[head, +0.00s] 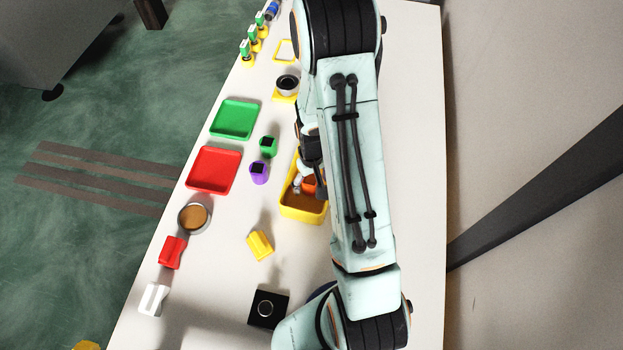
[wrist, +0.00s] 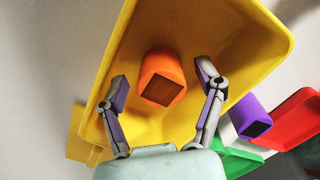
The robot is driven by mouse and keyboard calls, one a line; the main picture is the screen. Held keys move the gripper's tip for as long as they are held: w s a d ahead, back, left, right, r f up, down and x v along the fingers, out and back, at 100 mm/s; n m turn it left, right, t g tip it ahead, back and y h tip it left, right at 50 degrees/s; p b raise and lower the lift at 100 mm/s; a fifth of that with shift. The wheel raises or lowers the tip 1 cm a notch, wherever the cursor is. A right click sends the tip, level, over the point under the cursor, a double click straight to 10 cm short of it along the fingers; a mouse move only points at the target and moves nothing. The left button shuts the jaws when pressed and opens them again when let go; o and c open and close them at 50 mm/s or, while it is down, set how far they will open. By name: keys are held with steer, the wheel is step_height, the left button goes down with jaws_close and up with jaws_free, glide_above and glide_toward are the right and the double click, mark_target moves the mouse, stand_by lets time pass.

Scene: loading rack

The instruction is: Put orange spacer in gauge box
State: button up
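The orange spacer (wrist: 162,73) is a block with a dark brownish end face. It is within the walls of the yellow box (wrist: 230,50) in the wrist view; whether it rests on the floor cannot be told. In the head view the spacer (head: 309,186) shows partly behind my arm, inside the yellow box (head: 303,214). I cannot tell from markings whether this is the gauge box. My gripper (wrist: 162,82) is open over the box, one finger on each side of the spacer, with visible gaps. My arm hides the box's right part in the head view.
A purple block (head: 259,172) and a green block (head: 268,146) stand left of the box. Red (head: 209,190) and green (head: 236,134) trays lie further left.

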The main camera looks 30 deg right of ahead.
mark_target(311, 181)
steer(key=shift+r, duration=0.1)
step_height(311, 181, up, 12)
steer(key=s+a+r+n, duration=0.1)
steer(key=s+a+r, duration=0.4)
steer(key=s, duration=0.3)
steer(key=s+a+r+n, duration=0.1)
steer(key=s+a+r, duration=0.4)
steer(key=s+a, duration=0.2)
steer(key=shift+s+a+r+y, duration=0.25)
steer(key=shift+s+a+y, duration=0.1)
steer(key=shift+y, duration=0.05)
